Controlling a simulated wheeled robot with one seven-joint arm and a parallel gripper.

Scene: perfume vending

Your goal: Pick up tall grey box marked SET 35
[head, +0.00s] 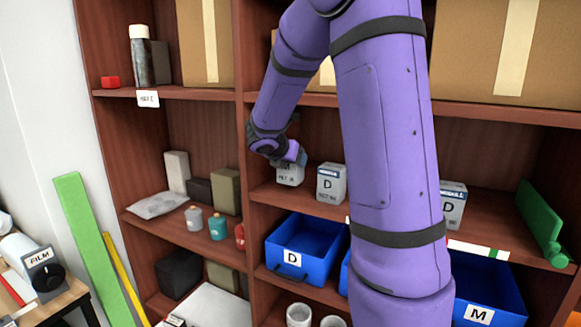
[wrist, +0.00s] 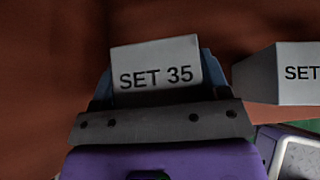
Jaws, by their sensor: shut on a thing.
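The grey box marked SET 35 (wrist: 156,66) is between the fingers of my gripper (wrist: 155,85) in the wrist view, with its label facing the camera. My gripper is shut on it. In the head view the grey box (head: 291,175) is at the left end of the middle shelf, with my gripper (head: 292,158) at its top. I cannot tell whether its bottom touches the shelf. The box's lower part is hidden in the wrist view.
A neighbouring SET box (wrist: 285,72) is close in the wrist view. Below is a blue bin (head: 308,247). A shelf upright (head: 243,130) is close on the left.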

